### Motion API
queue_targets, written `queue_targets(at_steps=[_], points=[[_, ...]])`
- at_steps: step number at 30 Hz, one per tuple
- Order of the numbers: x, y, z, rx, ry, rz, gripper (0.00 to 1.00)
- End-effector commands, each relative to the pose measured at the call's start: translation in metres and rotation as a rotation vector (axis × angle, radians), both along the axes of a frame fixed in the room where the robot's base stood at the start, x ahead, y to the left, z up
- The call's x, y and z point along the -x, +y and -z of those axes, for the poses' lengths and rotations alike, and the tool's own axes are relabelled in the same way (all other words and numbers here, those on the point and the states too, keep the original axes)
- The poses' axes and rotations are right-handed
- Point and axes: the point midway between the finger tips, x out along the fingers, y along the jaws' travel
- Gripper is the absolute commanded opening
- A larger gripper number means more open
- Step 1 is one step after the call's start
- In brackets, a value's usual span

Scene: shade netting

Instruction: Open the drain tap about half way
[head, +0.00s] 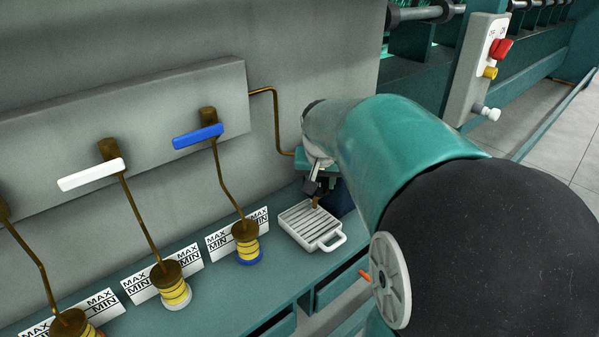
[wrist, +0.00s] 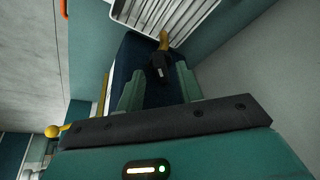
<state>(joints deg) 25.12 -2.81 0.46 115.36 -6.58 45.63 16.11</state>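The drain tap shows in the wrist view as a dark handle (wrist: 160,70) with a brass spout (wrist: 163,41). In the head view only its brass spout (head: 315,202) and dark parts show above a white grated tray (head: 337,238); my arm hides the rest. My gripper (wrist: 160,74) is open, with one green finger on each side of the dark handle. A gap shows on both sides, so the fingers look apart from it. My gripper also shows small in the head view (head: 318,180). How far the tap is turned cannot be told.
On the wall panel (head: 60,150) to the left are a white lever (head: 91,174) and a blue lever (head: 198,136). Brass pipes run down to yellow-banded cups beside MAX/MIN labels.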

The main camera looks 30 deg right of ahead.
Motion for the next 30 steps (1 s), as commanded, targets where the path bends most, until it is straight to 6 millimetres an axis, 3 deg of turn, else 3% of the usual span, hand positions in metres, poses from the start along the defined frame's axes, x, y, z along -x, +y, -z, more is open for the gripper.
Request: queue_targets(at_steps=[4,12,13,18,30], points=[[-0.0047,-0.0029,0.0117,-0.001,0.001,0.0,0.36],[-0.0058,-0.0031,0.0131,0.0,0.0,0.0,0.36],[-0.0057,-0.0032,0.0131,0.0,0.0,0.0,0.34],[-0.0057,-0.003,0.013,0.0,0.0,0.0,0.01],[-0.0063,-0.0022,0.0127,0.0,0.0,0.038,0.0]])
